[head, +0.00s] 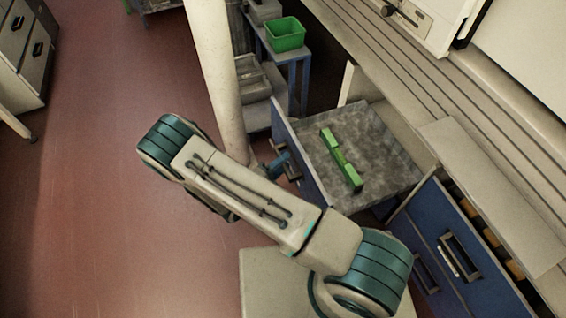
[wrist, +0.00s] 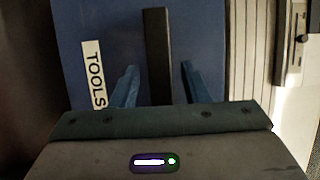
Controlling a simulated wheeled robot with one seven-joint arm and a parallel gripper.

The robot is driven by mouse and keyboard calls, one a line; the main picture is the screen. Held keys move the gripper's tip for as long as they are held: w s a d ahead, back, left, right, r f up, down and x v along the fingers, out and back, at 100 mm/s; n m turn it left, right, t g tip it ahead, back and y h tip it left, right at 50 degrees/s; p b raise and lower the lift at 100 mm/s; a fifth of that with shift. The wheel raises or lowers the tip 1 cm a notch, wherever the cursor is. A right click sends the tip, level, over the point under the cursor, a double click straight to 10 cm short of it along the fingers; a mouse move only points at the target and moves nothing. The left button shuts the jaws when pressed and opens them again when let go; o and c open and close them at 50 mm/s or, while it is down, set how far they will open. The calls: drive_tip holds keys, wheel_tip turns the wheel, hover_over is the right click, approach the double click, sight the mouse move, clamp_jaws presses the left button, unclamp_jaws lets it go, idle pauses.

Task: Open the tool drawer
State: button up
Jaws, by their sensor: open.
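The tool drawer stands pulled out in the head view, its blue front (head: 298,150) away from the bench and its grey inside (head: 385,150) exposed. A green level-like tool (head: 342,160) lies in it. In the wrist view the blue drawer front (wrist: 210,35) carries a white TOOLS label (wrist: 93,75) and a dark bar handle (wrist: 158,45). My gripper (wrist: 158,72) is open, with one blue finger on each side of the handle and gaps showing on both sides. In the head view my gripper (head: 281,163) is at the drawer front, partly hidden by my arm.
Blue drawers with handles (head: 459,257) stand at the lower right under the bench. A pale column (head: 215,75) rises just left of the open drawer. A green bin (head: 285,33) sits on a blue stand behind. The red floor (head: 100,200) at left is clear.

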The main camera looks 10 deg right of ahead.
drive_tip(key=v, duration=1.3)
drive_tip(key=shift+a+p, duration=0.15)
drive_tip(key=shift+p, duration=0.25)
drive_tip(key=shift+s+r, duration=0.1)
drive_tip(key=d+r+m+g+y+p, duration=0.2)
drive_tip(key=d+r+m+g+p, duration=0.15)
drive_tip(key=r+m, duration=0.45)
drive_tip(key=d+r+m+g+y+p, duration=0.1)
drive_tip(key=d+r+m+g+p, duration=0.3)
drive_tip(key=r+m, duration=0.5)
drive_tip(key=d+r+m+g+y+p, duration=0.2)
drive_tip(key=d+r+m+g, duration=0.25)
drive_tip(key=r, duration=0.65)
drive_tip(key=s+d+r+m+t+y+p, duration=0.1)
drive_tip(key=s+d+r+m+y+p, duration=0.1)
drive_tip(key=r+m, duration=0.5)
drive_tip(key=s+d+r+m+t+y+p, duration=0.1)
drive_tip(key=s+d+r+m+y+p, duration=0.2)
drive_tip(key=r+m, duration=0.5)
drive_tip(key=s+d+r+m+t+y+p, duration=0.1)
drive_tip(key=s+d+r+m+y+p, duration=0.1)
drive_tip(key=r+m+y+p, duration=0.2)
wheel_tip(320, 180, up, 5)
drive_tip(key=m, duration=0.3)
drive_tip(key=shift+s+d+t, duration=0.25)
drive_tip(key=shift+d+t, duration=0.05)
drive_tip(key=shift+t, duration=0.1)
